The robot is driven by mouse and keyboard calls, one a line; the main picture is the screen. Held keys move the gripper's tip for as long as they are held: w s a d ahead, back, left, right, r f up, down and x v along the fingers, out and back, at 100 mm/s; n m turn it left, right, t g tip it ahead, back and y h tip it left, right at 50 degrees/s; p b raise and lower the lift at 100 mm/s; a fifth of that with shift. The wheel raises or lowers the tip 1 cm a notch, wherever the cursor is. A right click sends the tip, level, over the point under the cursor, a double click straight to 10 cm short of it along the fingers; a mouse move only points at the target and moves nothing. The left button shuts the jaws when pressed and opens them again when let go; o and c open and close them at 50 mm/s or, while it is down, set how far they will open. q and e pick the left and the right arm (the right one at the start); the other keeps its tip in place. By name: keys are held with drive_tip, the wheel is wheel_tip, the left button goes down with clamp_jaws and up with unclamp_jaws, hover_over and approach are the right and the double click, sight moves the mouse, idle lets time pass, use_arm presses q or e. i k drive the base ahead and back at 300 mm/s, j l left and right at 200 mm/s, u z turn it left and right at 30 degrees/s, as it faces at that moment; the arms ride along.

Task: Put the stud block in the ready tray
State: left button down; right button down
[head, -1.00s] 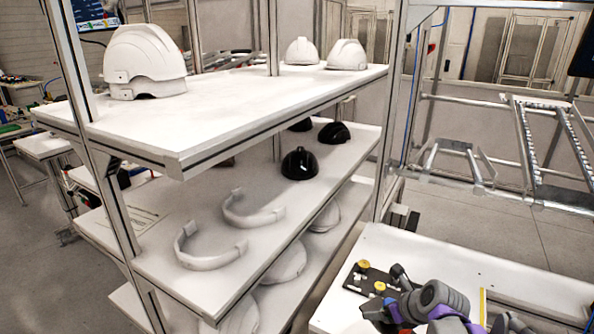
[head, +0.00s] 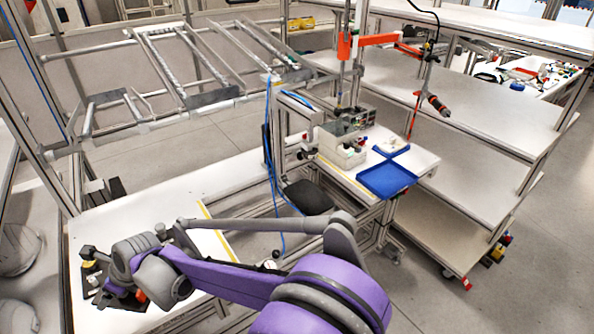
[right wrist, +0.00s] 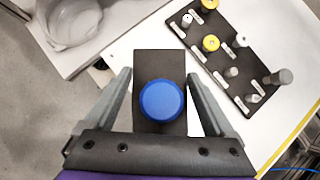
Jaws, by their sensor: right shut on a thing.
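In the right wrist view, the stud block, a dark rectangular block (right wrist: 147,61) with a round blue knob (right wrist: 162,100) on top, sits between the fingers of my right gripper (right wrist: 160,78). The fingers are shut on its sides. In the head view, my purple right arm reaches to the left over the near white table, and its gripper (head: 118,297) is small and partly hidden by the wrist. I cannot make out the block there. The ready tray seems to be the blue tray (head: 387,179) on the far white table. My left gripper is not in view.
A black board (right wrist: 233,62) with several labelled pegs, some yellow-topped, lies beside the block. A grey bin (head: 342,146) stands left of the blue tray. A blue cable (head: 268,140), a post and a floor gap separate the near and far tables.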

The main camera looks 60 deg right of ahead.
sight(386, 180)
drive_tip(key=z, duration=2.1)
drive_tip(key=i+z, duration=0.1)
drive_tip(key=z, duration=0.3)
drive_tip(key=i+l+z, duration=0.1)
drive_tip(key=z, duration=0.35)
drive_tip(key=i+j, duration=0.1)
drive_tip(key=i, duration=0.55)
drive_tip(key=i+j, duration=0.1)
drive_tip(key=i, duration=0.5)
drive_tip(key=u, duration=0.4)
drive_tip(key=l+u, duration=0.15)
drive_tip(key=u, duration=0.7)
drive_tip(key=k+l, duration=0.1)
drive_tip(key=l, duration=0.15)
drive_tip(key=k+l, duration=0.1)
drive_tip(key=l, duration=0.15)
